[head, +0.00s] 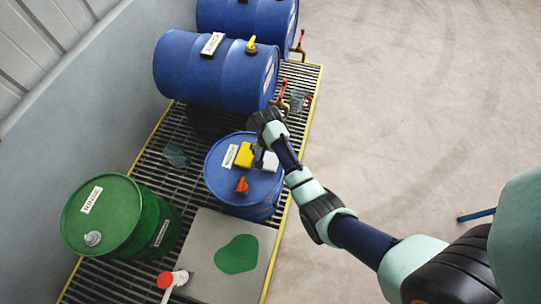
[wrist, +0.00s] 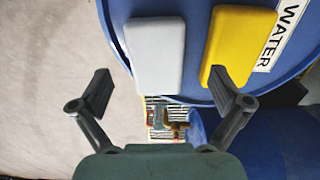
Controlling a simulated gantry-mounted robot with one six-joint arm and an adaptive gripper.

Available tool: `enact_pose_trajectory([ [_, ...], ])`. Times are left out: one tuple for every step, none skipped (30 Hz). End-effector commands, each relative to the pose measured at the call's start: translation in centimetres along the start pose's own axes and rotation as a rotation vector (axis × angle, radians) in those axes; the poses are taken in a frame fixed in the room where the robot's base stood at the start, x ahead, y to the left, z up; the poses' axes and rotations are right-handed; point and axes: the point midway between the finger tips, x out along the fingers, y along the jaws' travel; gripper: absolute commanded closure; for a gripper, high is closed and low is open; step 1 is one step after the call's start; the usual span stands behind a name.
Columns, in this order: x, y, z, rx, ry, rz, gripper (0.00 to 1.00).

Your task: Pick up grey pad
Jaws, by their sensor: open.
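The grey pad (head: 269,161) lies on top of the upright blue drum (head: 222,191) in the head view, near the drum's right rim. In the wrist view the pale grey pad (wrist: 156,55) is upper centre, beside a yellow pad (wrist: 239,46). My gripper (wrist: 162,90) is open and empty, with one finger left of the grey pad and the other over the yellow pad's near end. In the head view my gripper (head: 259,152) is at the grey pad and hides part of it. I cannot tell the height gap.
A red-orange object (head: 241,185) and a white label share the drum top. Two blue drums (head: 214,72) lie on their sides behind, with taps. A green drum (head: 106,220) stands left. A board with a green patch (head: 237,254) lies in front. Open floor lies right.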

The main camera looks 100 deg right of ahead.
Motion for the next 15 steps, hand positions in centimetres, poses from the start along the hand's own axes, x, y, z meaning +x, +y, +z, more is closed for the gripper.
enact_pose_trajectory([
  [0.9, 0.2, 0.0, 0.0, -0.003, 0.002, 0.0],
  [1.4, 0.3, -0.1, 0.0, -0.003, 0.003, 0.0],
  [2.3, 0.4, -0.2, 0.0, -0.003, 0.003, 0.0],
  [2.8, 0.6, -0.2, 0.0, -0.003, 0.003, 0.0],
  [3.3, 0.6, -0.3, 0.0, -0.002, 0.002, 0.0],
  [4.0, 0.6, -0.3, -0.001, -0.003, 0.002, 0.0],
  [4.3, 0.6, -0.3, -0.001, -0.002, 0.001, 0.0],
  [4.6, 0.5, -0.3, -0.001, -0.002, 0.001, 0.0],
  [4.8, 0.5, -0.3, -0.001, -0.001, 0.001, 0.0],
  [4.9, 0.5, -0.3, -0.001, -0.001, 0.001, 0.0],
  [4.9, 0.5, -0.3, -0.001, 0.0, 0.0, 0.0],
  [4.9, 0.5, -0.3, -0.001, 0.0, 0.0, 0.0],
  [4.8, 0.5, -0.3, -0.001, 0.0, 0.0, 0.0],
  [4.8, 0.5, -0.3, -0.001, 0.0, 0.0, 0.0],
  [4.8, 0.5, -0.3, -0.001, 0.0, 0.0, 0.0],
])
